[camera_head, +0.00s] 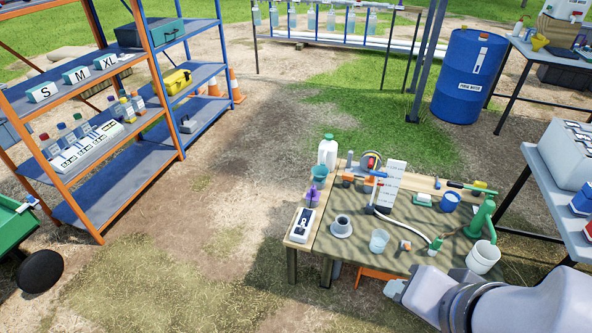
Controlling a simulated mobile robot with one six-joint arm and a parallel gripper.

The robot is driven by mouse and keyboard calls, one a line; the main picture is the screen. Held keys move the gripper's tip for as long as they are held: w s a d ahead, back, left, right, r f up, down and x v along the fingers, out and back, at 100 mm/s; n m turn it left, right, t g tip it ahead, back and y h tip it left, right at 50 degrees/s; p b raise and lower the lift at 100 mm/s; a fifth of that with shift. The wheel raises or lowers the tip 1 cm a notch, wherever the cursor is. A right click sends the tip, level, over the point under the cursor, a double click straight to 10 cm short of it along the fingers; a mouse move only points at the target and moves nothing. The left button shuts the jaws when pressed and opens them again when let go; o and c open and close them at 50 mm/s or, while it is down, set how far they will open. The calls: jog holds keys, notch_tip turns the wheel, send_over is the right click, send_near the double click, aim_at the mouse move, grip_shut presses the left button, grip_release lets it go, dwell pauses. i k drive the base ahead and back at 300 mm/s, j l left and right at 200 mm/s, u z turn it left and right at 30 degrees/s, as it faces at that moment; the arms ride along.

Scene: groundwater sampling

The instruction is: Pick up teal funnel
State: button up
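A teal funnel-like piece (319,171) stands at the back left corner of the work table (350,262). It is beside a white jug (327,150) and just behind a purple item (313,194). It is small in the picture, so its lower part is hard to make out. My arm shows at the bottom right, in front of the table and well apart from the teal piece. I see no gripper fingers, so I cannot tell what they hold.
The table carries a grey cup (342,225), a clear beaker (379,240), a white upright board (388,184), a blue mug (450,202), a green pump (481,219) and a white bucket (484,258). A shelf rack (120,184) stands left; open ground lies between.

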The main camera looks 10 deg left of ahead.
aim_at(320, 173)
jog(key=i+j+u, duration=0.2)
jog(key=j+u, duration=0.25)
jog(key=i+j+u, duration=0.25)
jog(key=u, duration=0.15)
jog(key=i+j+u, duration=0.2)
jog(key=u, duration=0.25)
jog(key=i+u, duration=0.75)
jog(key=u, duration=0.15)
jog(key=i+z, duration=0.35)
jog(key=i+j+z, duration=0.15)
jog(key=i+z, duration=0.2)
jog(key=i, duration=0.2)
jog(key=i+j+z, duration=0.35)
jog(key=i+l+z, duration=0.25)
jog(key=z, duration=0.2)
jog(key=i+l+z, duration=0.2)
jog(key=i+z, duration=0.25)
jog(key=i+l+z, duration=0.1)
jog(key=z, duration=0.35)
jog(key=i+j+z, duration=0.15)
jog(key=i+z, duration=0.3)
jog(key=i+j+z, duration=0.15)
jog(key=i+z, duration=0.25)
jog(key=i+j+z, duration=0.2)
jog(key=z, duration=0.25)
